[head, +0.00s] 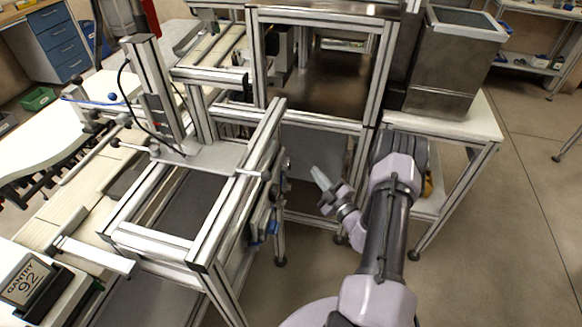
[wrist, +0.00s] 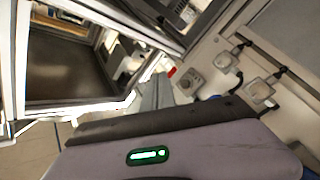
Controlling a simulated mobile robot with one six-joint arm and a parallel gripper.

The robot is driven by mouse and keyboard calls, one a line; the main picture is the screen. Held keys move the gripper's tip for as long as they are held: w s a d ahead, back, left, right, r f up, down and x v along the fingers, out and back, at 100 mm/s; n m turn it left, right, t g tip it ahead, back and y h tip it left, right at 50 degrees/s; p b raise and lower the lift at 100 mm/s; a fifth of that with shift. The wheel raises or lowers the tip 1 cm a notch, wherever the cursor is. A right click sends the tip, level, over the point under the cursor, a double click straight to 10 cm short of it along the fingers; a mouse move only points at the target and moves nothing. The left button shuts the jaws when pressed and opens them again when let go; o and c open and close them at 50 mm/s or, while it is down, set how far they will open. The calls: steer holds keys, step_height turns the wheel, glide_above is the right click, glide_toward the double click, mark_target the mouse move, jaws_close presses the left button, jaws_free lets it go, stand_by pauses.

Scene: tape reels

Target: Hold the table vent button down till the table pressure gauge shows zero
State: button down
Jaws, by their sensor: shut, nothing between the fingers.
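My gripper (head: 319,174) is shut and empty, in the open space to the right of the metal-framed table (head: 190,238) in the head view. Its grey fingers also show in the wrist view (wrist: 156,92). Several small fittings (head: 266,212) sit on the table's right side, too small to tell apart. In the wrist view a pale panel carries a small red piece (wrist: 172,71) and a round grey fitting (wrist: 192,86), just right of the fingertips. I cannot tell whether either is the vent button. No pressure gauge face is readable. I cannot tell whether the fingers touch anything.
Cable-fed connectors (wrist: 259,90) stick out of the panel at the right of the wrist view. A framed metal cabinet (head: 317,117) stands behind the gripper, and a grey bin (head: 441,75) rests on a white stand at right. Floor at far right (head: 515,215) is clear.

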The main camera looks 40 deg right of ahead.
steer(key=shift+w+a, duration=1.55)
steer(key=shift+w, duration=0.25)
stand_by(0.7)
steer(key=shift+w+a, duration=0.25)
steer(key=shift+w, duration=0.05)
steer(key=shift+w+a, duration=0.25)
steer(key=shift+w, duration=0.05)
stand_by(0.6)
steer(key=shift+s, duration=0.1)
stand_by(2.7)
steer(key=shift+s+d, duration=0.5)
steer(key=shift+s, duration=0.05)
steer(key=shift+d, duration=0.1)
steer(key=shift+s+d, duration=0.8)
steer(key=shift+s, duration=0.15)
steer(key=shift+s+d, duration=0.75)
steer(key=shift+s, duration=0.2)
